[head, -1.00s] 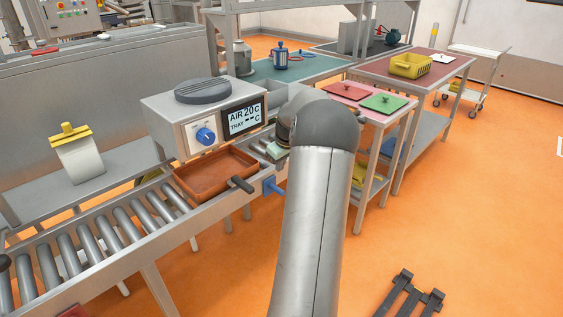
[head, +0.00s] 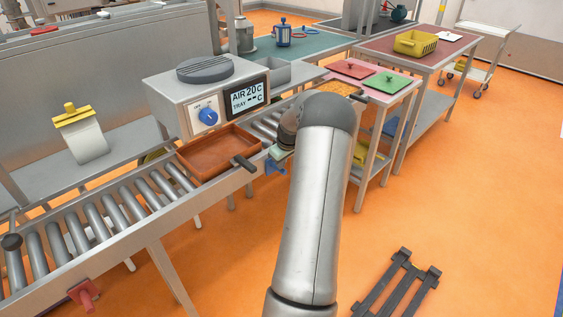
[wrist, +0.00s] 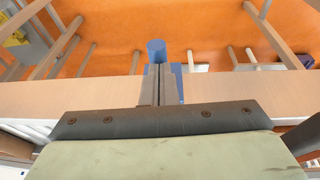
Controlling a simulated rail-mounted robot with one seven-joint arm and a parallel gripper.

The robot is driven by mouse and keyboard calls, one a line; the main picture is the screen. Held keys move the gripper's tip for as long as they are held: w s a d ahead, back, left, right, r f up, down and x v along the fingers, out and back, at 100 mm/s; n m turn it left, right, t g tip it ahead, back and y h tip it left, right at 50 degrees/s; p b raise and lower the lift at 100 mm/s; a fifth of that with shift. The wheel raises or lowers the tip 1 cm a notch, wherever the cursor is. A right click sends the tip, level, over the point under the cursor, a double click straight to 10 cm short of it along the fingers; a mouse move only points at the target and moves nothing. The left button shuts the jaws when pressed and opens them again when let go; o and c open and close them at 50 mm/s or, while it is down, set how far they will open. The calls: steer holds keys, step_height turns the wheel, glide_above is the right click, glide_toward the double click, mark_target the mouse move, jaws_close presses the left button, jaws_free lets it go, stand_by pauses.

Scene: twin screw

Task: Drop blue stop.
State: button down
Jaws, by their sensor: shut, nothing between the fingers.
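The blue stop (head: 275,167) is on the front rail of the roller conveyor, just right of the brown tray's handle. My gripper shows in the wrist view (wrist: 160,70) with its fingers shut together and nothing between them. The blue stop (wrist: 157,48) shows there just beyond and behind the fingertips, partly hidden by them. I cannot tell whether they touch. In the head view my arm hides most of the gripper, and its pale green part is just above the stop.
The brown tray (head: 217,153) sits on the rollers in front of the grey unit with a display (head: 206,97). A red stop (head: 84,293) is on the rail at lower left. A dark rack (head: 400,285) lies on the orange floor.

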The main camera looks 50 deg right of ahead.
mark_target(282, 171)
step_height(282, 171, down, 5)
steer(key=b, duration=0.3)
steer(key=shift+r, duration=0.15)
steer(key=shift+a, duration=0.1)
steer(key=r, duration=0.1)
steer(key=r+p, duration=0.1)
steer(key=r, duration=0.1)
steer(key=r+p, duration=0.1)
steer(key=r, duration=0.1)
steer(key=shift+w+a+r, duration=0.1)
steer(key=shift+a, duration=0.25)
steer(key=d+b+v, duration=0.1)
steer(key=v, duration=0.8)
steer(key=shift+s+a, duration=0.2)
steer(key=shift+a, duration=0.3)
steer(key=shift+r, duration=0.1)
